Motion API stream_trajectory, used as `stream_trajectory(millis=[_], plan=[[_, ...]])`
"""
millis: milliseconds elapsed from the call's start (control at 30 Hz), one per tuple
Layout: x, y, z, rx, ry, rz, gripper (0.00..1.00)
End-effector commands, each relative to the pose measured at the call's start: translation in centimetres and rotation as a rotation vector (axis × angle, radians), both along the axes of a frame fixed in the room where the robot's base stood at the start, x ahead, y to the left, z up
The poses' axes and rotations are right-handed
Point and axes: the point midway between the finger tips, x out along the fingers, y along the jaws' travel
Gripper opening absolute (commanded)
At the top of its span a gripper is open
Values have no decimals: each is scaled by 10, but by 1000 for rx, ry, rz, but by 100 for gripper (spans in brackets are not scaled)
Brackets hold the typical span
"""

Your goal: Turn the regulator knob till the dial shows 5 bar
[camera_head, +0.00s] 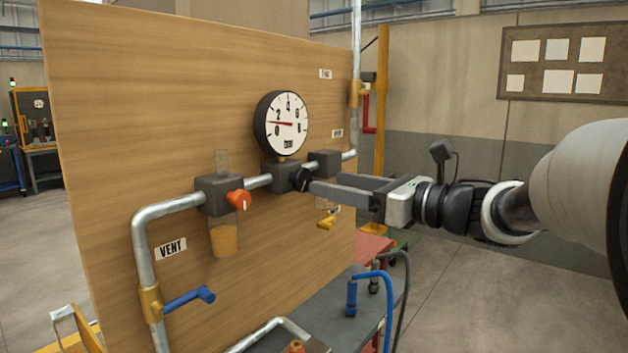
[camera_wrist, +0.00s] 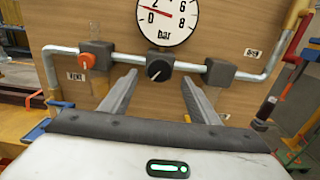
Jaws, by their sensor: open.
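The black regulator knob (camera_head: 300,180) sits on the front of a dark grey block in the pipe run, below the dial. In the wrist view, the knob (camera_wrist: 158,71) lies between my fingertips, with a pale pointer line on its face. The round white dial (camera_head: 282,124) has a red needle pointing left, between 0 and 2, roughly at 1; the wrist view cuts off the top of the dial (camera_wrist: 168,20). My gripper (camera_head: 325,183) is open, its two fingers reaching toward the board on either side of the knob. I cannot tell whether they touch it.
An orange-red knob (camera_head: 239,200) sits on the block to the left, above a small amber bowl (camera_head: 224,240). A blue lever (camera_head: 189,299) is lower left by the VENT label. A yellow lever (camera_head: 327,222) is below my fingers. A grey bench (camera_head: 330,310) with hoses stands below.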

Motion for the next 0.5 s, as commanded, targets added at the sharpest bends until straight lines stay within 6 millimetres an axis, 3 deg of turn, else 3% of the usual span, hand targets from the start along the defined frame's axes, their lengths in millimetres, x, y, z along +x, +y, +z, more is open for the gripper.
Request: stream_trajectory(millis=[200, 500], plan=[[24, 31, 0, -1, 1, 2, 56], [35, 45, 0, 1, -1, 0, 56]])
